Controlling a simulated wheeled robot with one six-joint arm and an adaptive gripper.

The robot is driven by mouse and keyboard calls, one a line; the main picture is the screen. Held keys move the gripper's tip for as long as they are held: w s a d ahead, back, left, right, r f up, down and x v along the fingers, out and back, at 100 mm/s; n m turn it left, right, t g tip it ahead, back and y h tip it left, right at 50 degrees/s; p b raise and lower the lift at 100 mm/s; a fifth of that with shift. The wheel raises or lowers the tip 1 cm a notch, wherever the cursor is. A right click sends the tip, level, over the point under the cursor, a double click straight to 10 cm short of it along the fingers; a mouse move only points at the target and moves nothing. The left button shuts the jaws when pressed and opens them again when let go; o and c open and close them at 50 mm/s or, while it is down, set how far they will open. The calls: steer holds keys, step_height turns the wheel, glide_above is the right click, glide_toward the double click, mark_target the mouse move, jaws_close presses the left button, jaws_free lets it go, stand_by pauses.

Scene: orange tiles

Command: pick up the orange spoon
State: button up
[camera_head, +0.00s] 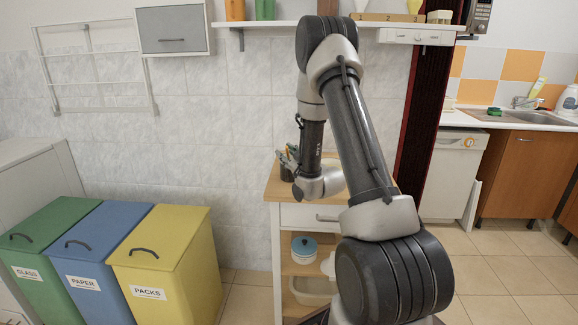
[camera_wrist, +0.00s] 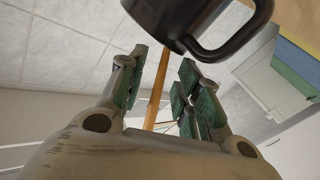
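In the wrist view, my gripper (camera_wrist: 163,62) is open, with a green-padded finger on each side. A thin orange-brown handle (camera_wrist: 156,92) runs between the fingers, with a gap visible on both sides. It looks like the orange spoon's handle, but no spoon bowl shows, so I cannot be sure. A black mug-like vessel (camera_wrist: 165,18) with a loop handle is just past the fingertips. In the head view, several utensils (camera_head: 289,153) stand near a dark holder (camera_head: 287,171) on the cart, partly hidden by my arm. My fingers are not clear there.
The wooden-topped cart (camera_head: 277,186) stands against the tiled wall, with a blue-lidded pot (camera_head: 304,245) on a lower shelf. Green (camera_head: 45,232), blue (camera_head: 95,240) and yellow bins (camera_head: 165,240) are at left. A shelf (camera_head: 275,24) is above. Bare floor lies at right.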

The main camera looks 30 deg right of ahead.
jaws_close()
